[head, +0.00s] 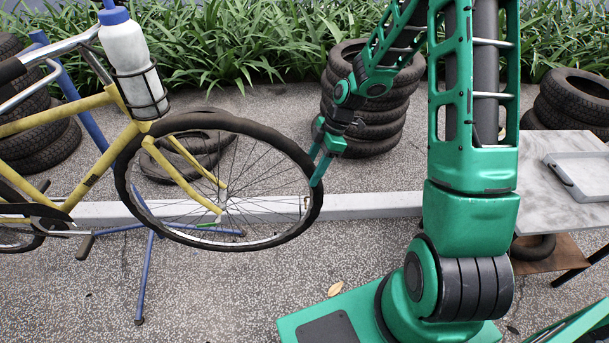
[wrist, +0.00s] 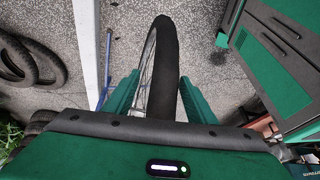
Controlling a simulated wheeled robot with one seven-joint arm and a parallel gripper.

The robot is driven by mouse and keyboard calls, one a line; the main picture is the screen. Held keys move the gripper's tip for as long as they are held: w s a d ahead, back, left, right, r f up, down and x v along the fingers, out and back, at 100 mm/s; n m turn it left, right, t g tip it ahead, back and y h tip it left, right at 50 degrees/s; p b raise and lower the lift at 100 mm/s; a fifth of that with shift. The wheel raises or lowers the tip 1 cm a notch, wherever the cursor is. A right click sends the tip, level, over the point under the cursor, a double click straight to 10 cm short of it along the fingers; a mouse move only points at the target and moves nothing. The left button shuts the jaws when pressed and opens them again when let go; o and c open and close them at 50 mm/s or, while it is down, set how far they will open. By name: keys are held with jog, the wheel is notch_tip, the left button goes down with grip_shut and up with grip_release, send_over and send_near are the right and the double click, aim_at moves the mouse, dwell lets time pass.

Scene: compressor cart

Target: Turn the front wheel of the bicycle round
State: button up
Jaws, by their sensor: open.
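The yellow bicycle (head: 92,115) is held up on a blue stand (head: 146,262) at the left of the head view. Its front wheel (head: 300,225) has a black tyre and thin spokes, and hangs clear of the ground. My gripper (head: 317,168) is at the right side of the tyre. In the wrist view, the tyre (wrist: 163,75) runs between the two green fingers of my gripper (wrist: 155,95), which stand apart on either side of it. I cannot tell whether either finger touches the tyre.
Stacked tyres (head: 366,128) stand behind my arm, and loose tyres (head: 190,150) lie behind the wheel. A pale table (head: 548,150) with a grey tray (head: 580,176) stands at the right. A low kerb (head: 375,205) crosses behind. Paving in front of the wheel is mostly clear.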

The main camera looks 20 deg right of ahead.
jog(key=shift+x, duration=1)
